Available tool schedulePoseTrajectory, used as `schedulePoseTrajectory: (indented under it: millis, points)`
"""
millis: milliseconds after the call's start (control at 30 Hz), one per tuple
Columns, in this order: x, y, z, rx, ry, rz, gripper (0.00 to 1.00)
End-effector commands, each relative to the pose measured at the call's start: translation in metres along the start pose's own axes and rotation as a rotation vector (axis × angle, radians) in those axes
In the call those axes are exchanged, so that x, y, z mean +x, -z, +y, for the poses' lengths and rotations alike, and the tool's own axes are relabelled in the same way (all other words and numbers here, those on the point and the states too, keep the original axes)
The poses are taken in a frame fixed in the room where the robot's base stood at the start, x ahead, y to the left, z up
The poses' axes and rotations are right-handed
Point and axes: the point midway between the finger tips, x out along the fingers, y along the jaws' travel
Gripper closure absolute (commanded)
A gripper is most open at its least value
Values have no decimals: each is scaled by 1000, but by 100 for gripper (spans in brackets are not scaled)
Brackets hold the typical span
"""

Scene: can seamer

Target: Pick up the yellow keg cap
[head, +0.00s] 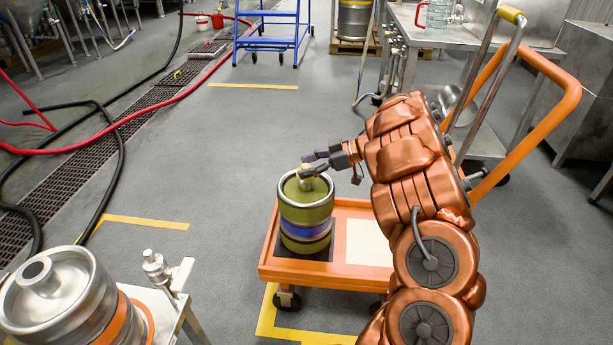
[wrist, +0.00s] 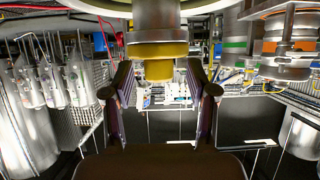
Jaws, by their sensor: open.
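The yellow keg cap (wrist: 158,52) sits on the neck of a keg in the wrist view, which looks upside down. In the head view the cap (head: 305,167) is a small yellow spot, mostly hidden by my fingers. The keg (head: 305,214), olive with a blue band, stands upright on an orange cart (head: 354,273). My gripper (head: 312,163) is over the keg's top. In the wrist view my gripper (wrist: 161,76) is open, with one finger on each side of the cap and visible gaps to its narrow part.
A silver keg (head: 55,300) with an orange band stands at lower left beside a metal fitting (head: 157,268). The cart's orange handle (head: 565,105) rises at right near my arm. A steel table (head: 425,35) stands at the back. Hoses lie at left; mid-floor is clear.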

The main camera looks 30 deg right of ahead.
Motion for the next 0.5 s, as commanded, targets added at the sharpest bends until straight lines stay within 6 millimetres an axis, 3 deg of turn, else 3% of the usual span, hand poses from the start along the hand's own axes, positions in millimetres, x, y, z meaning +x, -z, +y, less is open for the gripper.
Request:
schedulePoseTrajectory:
  millis: [267, 500]
  points:
    - [7, 0, 0, 0, -2, 0, 42]
    - [7, 0, 0, 1, -2, -1, 65]
